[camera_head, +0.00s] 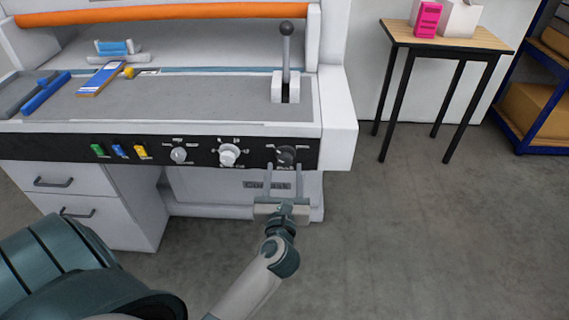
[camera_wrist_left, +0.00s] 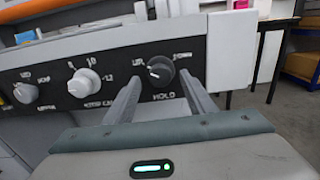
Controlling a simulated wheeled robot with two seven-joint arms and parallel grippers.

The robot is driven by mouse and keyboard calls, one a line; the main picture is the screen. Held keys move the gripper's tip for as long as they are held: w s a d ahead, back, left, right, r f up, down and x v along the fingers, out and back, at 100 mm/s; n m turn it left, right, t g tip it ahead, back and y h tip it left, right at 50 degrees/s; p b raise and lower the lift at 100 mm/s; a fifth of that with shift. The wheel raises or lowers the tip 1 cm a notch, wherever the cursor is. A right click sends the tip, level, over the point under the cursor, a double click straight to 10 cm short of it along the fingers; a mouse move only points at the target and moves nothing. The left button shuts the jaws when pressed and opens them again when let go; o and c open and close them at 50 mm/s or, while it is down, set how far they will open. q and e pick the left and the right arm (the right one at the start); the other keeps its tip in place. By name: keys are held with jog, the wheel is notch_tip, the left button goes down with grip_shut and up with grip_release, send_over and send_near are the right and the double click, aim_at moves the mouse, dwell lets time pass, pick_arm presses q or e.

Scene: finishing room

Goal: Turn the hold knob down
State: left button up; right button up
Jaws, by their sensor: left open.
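The hold knob (camera_wrist_left: 160,70) is a dark round knob with a light pointer mark on the black control panel (camera_wrist_left: 130,60). "HOLD" is printed under it in the left wrist view. In the head view the hold knob (camera_head: 286,155) is the rightmost of the panel's knobs. My left gripper (camera_head: 284,170) is open, its two fingers pointing at the panel just below the knob. In the left wrist view the fingers of my left gripper (camera_wrist_left: 163,90) stand to either side of the knob; whether they touch it I cannot tell. My right gripper is not seen.
A white knob (camera_head: 228,155) and a smaller grey knob (camera_head: 179,155) sit left on the panel, with coloured buttons (camera_head: 120,151) beyond. A lever (camera_head: 286,60) stands on the machine top. A small table (camera_head: 445,38) stands at the right. The floor between is clear.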

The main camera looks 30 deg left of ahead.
aim_at(285, 158)
pick_arm(q)
jog(key=shift+x, duration=1.5)
